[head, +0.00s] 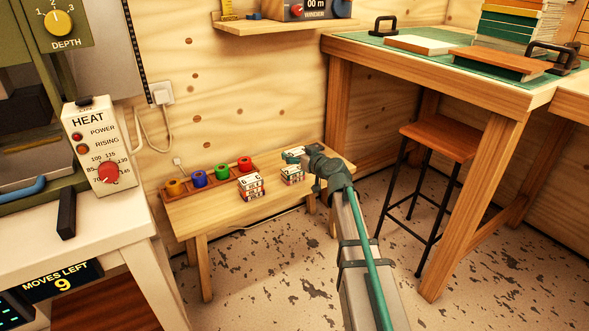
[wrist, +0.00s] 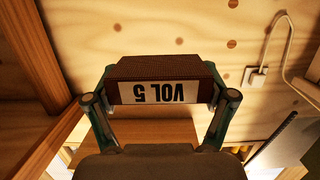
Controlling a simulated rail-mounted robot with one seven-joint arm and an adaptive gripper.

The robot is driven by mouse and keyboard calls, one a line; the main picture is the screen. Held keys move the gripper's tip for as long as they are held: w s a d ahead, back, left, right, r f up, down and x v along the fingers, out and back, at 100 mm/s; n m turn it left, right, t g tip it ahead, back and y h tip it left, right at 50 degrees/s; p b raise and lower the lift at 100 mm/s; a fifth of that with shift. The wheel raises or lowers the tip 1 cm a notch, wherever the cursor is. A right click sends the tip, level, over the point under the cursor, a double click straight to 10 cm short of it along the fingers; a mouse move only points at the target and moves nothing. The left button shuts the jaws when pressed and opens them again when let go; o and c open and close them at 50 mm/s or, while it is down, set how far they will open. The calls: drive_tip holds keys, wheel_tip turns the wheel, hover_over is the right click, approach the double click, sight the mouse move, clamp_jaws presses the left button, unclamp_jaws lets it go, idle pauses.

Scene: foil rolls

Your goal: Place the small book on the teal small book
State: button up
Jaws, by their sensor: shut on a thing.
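My gripper (head: 314,160) reaches over the right end of the low wooden table in the head view. In the wrist view my gripper (wrist: 160,97) is shut on a small dark brown book (wrist: 160,68), its white "VOL 5" label upside down. I cannot clearly make this book out in the head view. A small teal-topped book (head: 293,153) shows just left of my gripper. A small stack with teal and red edges (head: 292,175) stands in front of it. Another stack of small books (head: 251,187) is further left. Whether my held book touches anything is hidden.
The low table (head: 222,210) carries a rack (head: 210,182) with orange, blue, green and red foil rolls. A stool (head: 440,142) and a tall workbench (head: 345,48) stand right. A heat unit (head: 98,145) is on the left. The table's front strip is clear.

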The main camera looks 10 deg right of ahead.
sight(292, 170)
drive_tip(key=w+f+b, duration=0.1)
drive_tip(key=w+f, duration=0.1)
drive_tip(key=w+f+b, duration=0.1)
drive_tip(key=w+f, duration=0.1)
drive_tip(key=w, duration=0.1)
drive_tip(key=w+f, duration=0.2)
drive_tip(key=shift+w+f+b, duration=0.1)
drive_tip(key=shift+w+b, duration=0.25)
drive_tip(key=shift+b, duration=0.05)
drive_tip(key=shift+w+f+b, duration=0.5)
drive_tip(key=shift+w+f, duration=0.25)
drive_tip(key=shift+f, duration=0.25)
drive_tip(key=shift+s+f+b, duration=0.15)
drive_tip(key=shift+f+b, duration=0.6)
drive_tip(key=shift+f, duration=0.5)
drive_tip(key=shift+f, duration=0.2)
drive_tip(key=o, duration=1)
drive_tip(key=shift+o, duration=0.2)
drive_tip(key=shift+r, duration=0.15)
